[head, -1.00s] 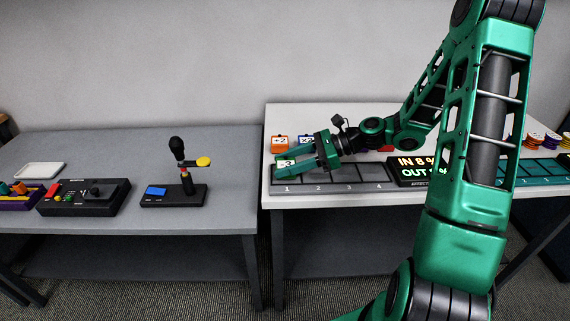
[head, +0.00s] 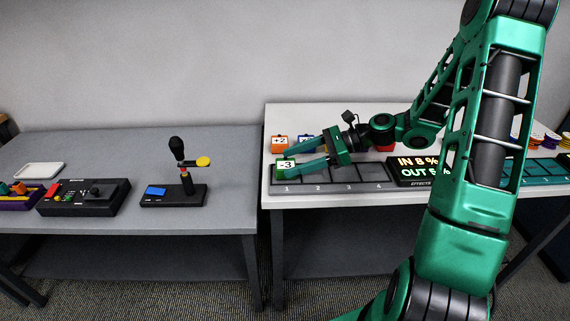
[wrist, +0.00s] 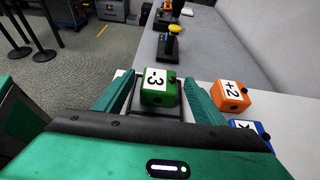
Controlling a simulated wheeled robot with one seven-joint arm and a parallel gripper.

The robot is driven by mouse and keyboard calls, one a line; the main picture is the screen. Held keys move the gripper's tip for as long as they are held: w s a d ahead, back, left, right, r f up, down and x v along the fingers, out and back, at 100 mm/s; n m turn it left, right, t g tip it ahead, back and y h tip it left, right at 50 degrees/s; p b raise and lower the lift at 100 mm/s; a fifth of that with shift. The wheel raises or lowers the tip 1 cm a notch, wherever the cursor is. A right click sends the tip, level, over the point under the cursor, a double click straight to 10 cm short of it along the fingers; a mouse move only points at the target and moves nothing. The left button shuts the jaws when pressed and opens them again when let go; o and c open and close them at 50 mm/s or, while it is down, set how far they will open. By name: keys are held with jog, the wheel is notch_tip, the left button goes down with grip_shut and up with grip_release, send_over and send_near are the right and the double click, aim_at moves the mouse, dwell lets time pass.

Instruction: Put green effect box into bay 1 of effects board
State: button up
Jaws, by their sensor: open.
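The green effect box (head: 287,169), labelled "-3", sits at bay 1 at the left end of the effects board (head: 333,188). In the wrist view the green box (wrist: 158,88) stands between the spread fingers, with gaps showing at its sides. My gripper (head: 300,166) is open, level with the board and just right of the box. The numbers 1 to 4 show along the board's front edge. The box's underside is hidden, so how fully it is seated cannot be told.
An orange "+2" box (head: 279,143) and a blue box (head: 306,143) stand behind the board; the orange one (wrist: 230,95) is close to my right finger in the wrist view. A lit display (head: 417,167) is right of the bays. A joystick stand (head: 186,180) is on the left table.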

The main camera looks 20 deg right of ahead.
jog(key=v, duration=0.9)
jog(key=shift+r, duration=0.1)
jog(key=shift+s, duration=0.15)
jog(key=s+f+n+g+h, duration=0.1)
jog(key=n, duration=0.1)
jog(key=s+a+f+n+h, duration=0.1)
jog(key=s+h, duration=0.1)
jog(key=shift+s+f+n+g+h, duration=0.15)
jog(key=shift+n+g+h, duration=0.15)
jog(key=shift+n+g, duration=0.1)
jog(key=s+n+h, duration=0.1)
jog(key=s, duration=0.1)
jog(key=s+d+n+g+h, duration=0.1)
jog(key=h, duration=0.1)
jog(key=shift+s+f+n, duration=0.2)
jog(key=shift+s+n, duration=0.2)
jog(key=s+d+r+n+h, duration=0.1)
jog(key=s+d+n+h, duration=0.1)
jog(key=s, duration=0.5)
jog(key=s+d+r+n+g+h, duration=0.1)
jog(key=s+d+r+n+h, duration=0.1)
jog(key=s, duration=0.4)
jog(key=s+d+r+n+h, duration=0.2)
jog(key=s+n, duration=0.2)
jog(key=s, duration=0.3)
jog(key=shift+s+d+n+g, duration=0.3)
jog(key=shift+d, duration=0.1)
